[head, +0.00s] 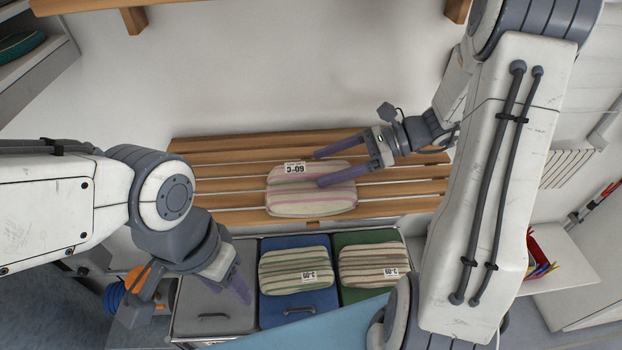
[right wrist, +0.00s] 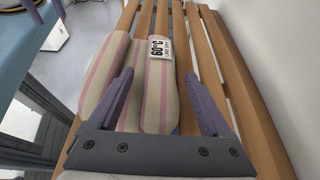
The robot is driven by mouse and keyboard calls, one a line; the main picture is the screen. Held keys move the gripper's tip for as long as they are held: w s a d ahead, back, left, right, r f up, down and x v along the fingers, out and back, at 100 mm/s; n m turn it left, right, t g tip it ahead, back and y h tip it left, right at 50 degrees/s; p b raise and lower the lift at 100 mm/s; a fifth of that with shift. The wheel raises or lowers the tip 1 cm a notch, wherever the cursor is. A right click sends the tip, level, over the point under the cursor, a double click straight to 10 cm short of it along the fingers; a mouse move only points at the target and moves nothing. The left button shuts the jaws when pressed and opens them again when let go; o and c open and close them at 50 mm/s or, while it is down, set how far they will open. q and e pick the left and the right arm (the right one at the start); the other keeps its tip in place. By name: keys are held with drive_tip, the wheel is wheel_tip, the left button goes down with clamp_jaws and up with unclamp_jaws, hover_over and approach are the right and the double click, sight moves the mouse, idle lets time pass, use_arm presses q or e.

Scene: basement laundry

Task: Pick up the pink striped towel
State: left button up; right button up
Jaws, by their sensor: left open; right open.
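The pink striped towel (head: 310,194) lies folded on the slatted wooden bench, with a white 60°C label on it. In the right wrist view the towel (right wrist: 158,98) shows cream and pink stripes and extends between my fingers. My right gripper (head: 320,168) is open at the towel's right side. One finger overlaps the towel in the picture and the other is by its back edge; I cannot tell whether they touch it. My left gripper (head: 190,295) is open and empty, over the grey bin at the lower left, apart from the towel.
Two other striped towels lie on the blue bin (head: 290,312) and the green bin (head: 370,238) in front of the wooden bench (head: 405,188). A grey bin (head: 205,325) stands left of them. The wall is close behind the bench. Bench slats on both sides of the towel are bare.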

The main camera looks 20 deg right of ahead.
drive_tip(key=shift+x, duration=0.85)
clamp_jaws()
drive_tip(key=shift+r, duration=0.1)
